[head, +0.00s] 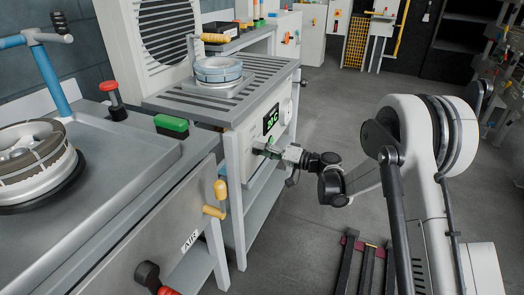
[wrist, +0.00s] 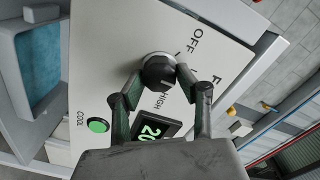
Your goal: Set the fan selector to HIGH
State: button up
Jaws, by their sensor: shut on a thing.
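The fan selector (wrist: 158,70) is a round black knob on a pale ring, set in a white panel. In the wrist view the OFF label (wrist: 197,42) lies above right of it and the HIGH label (wrist: 160,100) just below it. My gripper (wrist: 160,78) is shut on the knob, with one dark finger on each side. I cannot tell which label the knob points to. In the head view my gripper (head: 272,150) is at the panel front, below the green-lit display (head: 271,119), and hides the knob.
A green COOL button (wrist: 98,125) and the temperature display (wrist: 152,132) sit close to the knob. A slatted bench top (head: 215,90) carries a round blue-grey part (head: 218,69). A bench with yellow handles (head: 220,190) stands nearer.

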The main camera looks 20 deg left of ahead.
jog(key=m, duration=1.2)
jog(key=shift+f+m, duration=0.25)
jog(key=shift+m, duration=0.15)
dwell(0.3)
jog(key=o, duration=1.1)
jog(key=shift+o, duration=0.2)
jog(key=shift+d, duration=0.1)
jog(key=s+d, duration=0.1)
jog(key=d, duration=1)
jog(key=shift+s+d, duration=0.2)
jog(key=shift+d, duration=0.2)
jog(key=shift+r, duration=0.1)
